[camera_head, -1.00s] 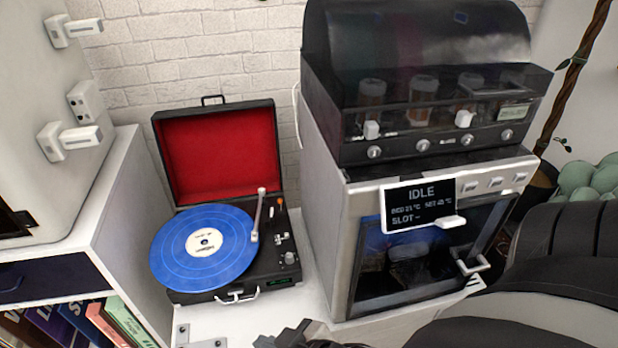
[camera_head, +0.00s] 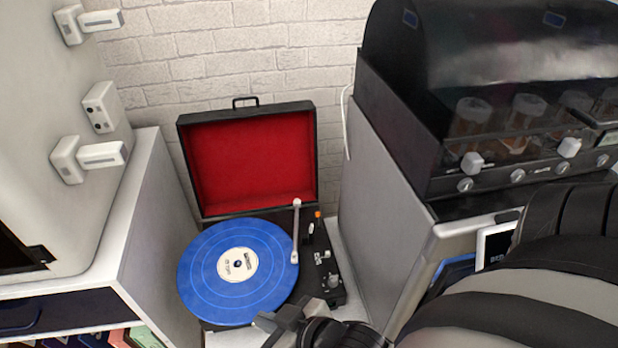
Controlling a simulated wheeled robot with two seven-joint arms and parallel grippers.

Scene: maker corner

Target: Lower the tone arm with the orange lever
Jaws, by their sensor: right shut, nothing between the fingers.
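The record player stands open, its red-lined lid (camera_head: 252,158) raised. A blue record (camera_head: 212,275) lies on it. The pale tone arm (camera_head: 296,232) runs along the record's right edge; I cannot tell whether its tip touches the record. The small orange lever (camera_head: 318,214) stands on the black deck just right of the tone arm's rear end. My right gripper (camera_head: 268,326) is shut and empty at the front of the player, well short of the lever. It hides part of the front edge. My left gripper is out of view.
A grey machine (camera_head: 385,205) with a dark hood (camera_head: 480,70) stands close on the right. A white cabinet (camera_head: 150,215) stands on the left. A brick wall (camera_head: 240,50) is behind the player. The space above the record is clear.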

